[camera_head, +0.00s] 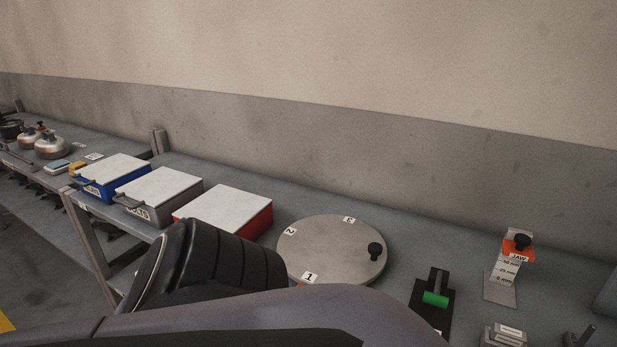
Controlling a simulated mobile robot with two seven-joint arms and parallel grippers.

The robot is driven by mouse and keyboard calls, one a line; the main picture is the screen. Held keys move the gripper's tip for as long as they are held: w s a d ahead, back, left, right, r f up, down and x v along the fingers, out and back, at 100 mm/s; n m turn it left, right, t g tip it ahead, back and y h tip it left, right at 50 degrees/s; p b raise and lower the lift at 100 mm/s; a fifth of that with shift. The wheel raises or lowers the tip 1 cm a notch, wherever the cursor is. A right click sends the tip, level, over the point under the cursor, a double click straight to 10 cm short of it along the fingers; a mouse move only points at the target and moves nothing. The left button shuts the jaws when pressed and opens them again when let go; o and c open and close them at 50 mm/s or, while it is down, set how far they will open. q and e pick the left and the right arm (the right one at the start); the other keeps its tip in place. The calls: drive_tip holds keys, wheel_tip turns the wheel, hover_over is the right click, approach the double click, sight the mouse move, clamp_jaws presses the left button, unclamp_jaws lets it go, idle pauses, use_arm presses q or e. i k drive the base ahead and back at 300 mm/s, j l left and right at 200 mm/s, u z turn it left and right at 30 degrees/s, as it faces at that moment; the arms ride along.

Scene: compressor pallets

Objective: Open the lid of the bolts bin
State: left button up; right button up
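The grey bin (172,208) stands in the middle of a row of three bins on the bench. Its front label is partly legible and seems to end in "LTS", so I take it as the bolts bin. Its flat white lid (161,184) lies shut on top, with a grey handle (128,203) at the front left edge. One of my arms crosses the lower part of the picture, its dark ribbed part close in front of the red bin. No fingertips of either gripper show.
A blue bin (104,191) stands left of the grey one and a red bin (262,224) right, both with white lids shut. A round numbered plate (325,252) with a black knob lies farther right. A green-barred black fixture (435,299) and an orange-topped gauge (504,280) stand beyond.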

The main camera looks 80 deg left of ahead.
sight(156, 188)
drive_tip(key=u, duration=3.5)
